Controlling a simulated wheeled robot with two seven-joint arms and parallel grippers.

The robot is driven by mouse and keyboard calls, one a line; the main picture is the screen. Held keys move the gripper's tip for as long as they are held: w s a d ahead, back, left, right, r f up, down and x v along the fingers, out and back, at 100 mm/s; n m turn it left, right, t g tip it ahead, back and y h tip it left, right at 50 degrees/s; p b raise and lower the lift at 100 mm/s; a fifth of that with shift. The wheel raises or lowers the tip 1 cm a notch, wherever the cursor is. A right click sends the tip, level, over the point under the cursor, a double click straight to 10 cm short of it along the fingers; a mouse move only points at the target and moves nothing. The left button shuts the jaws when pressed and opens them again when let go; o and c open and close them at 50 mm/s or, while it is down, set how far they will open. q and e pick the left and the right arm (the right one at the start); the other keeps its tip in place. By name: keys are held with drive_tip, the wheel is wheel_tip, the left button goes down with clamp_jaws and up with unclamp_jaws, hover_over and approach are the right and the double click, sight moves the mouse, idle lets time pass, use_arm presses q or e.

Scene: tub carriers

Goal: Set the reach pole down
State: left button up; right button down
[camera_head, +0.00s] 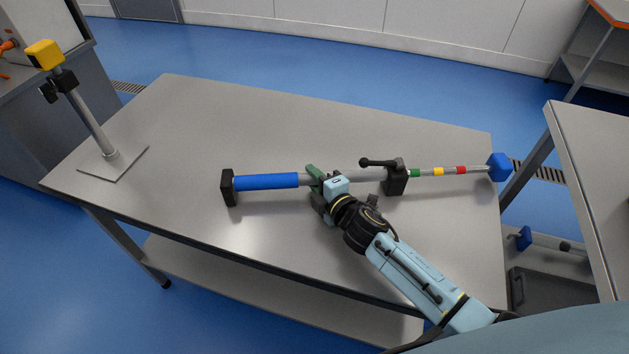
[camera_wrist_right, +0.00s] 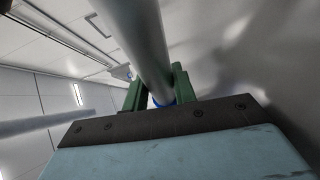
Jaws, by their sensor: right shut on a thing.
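The reach pole (camera_head: 268,182) lies level, left to right, along the table (camera_head: 230,120). It has a black block at its left end, a blue grip, a grey tube, a black clamp (camera_head: 395,180) with a lever, green, yellow and red bands, and a blue tip (camera_head: 499,167). My right gripper (camera_head: 317,179) is shut around the grey tube just right of the blue grip. In the right wrist view the tube (camera_wrist_right: 145,40) passes between its green fingers. Whether the pole touches the tabletop or hangs just above it, I cannot tell. My left gripper is out of view.
A stand (camera_head: 92,122) with a yellow head rises from a square plate at the table's left end. Another table (camera_head: 590,160) stands at the right, with a pole and a dark tray (camera_head: 550,295) below it. The tabletop behind the pole is clear.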

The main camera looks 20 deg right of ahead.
drive_tip(key=c, duration=1.1)
unclamp_jaws()
drive_tip(key=p+v, duration=0.1)
drive_tip(key=v, duration=1.1)
drive_tip(key=shift+r, duration=0.1)
